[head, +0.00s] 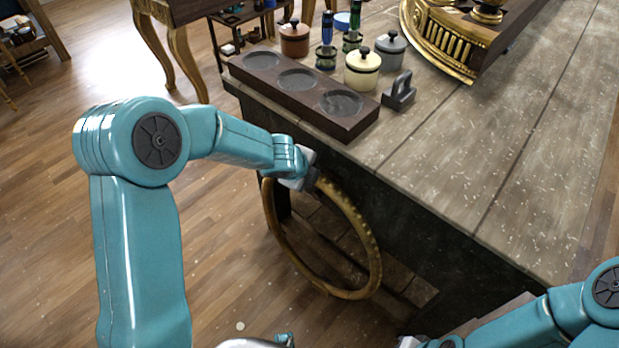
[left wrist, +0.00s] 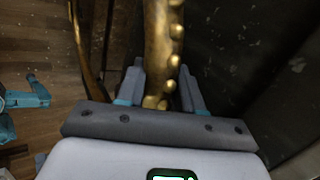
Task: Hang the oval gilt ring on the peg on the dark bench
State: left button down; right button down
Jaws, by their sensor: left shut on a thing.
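The oval gilt ring (head: 345,294) hangs from my left gripper (head: 311,179) beside the front of the dark bench (head: 428,252). The ring is upright, its lower part well below the bench top's edge. In the left wrist view, the beaded gilt band of the ring (left wrist: 157,45) sits between the two fingers of the left gripper (left wrist: 160,82), which is shut on it. I cannot make out the peg in either view. My right arm enters at the lower right of the head view; its gripper is at the bottom edge, too cut off to read.
On the bench top are a dark block with three round recesses (head: 297,80), a grey iron-like weight (head: 399,92), several lidded pots (head: 362,68) and a large gilt piece (head: 440,45). The right of the top is mostly clear. Wooden floor (head: 40,180) lies left.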

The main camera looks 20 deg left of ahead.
pick_arm(q)
jog(key=shift+w+f+b, duration=0.1)
jog(key=shift+f+b, duration=0.2)
jog(key=shift+f, duration=0.3)
jog(key=shift+f, duration=0.15)
jog(key=c, duration=0.7)
grip_release()
jog(key=shift+c, duration=0.2)
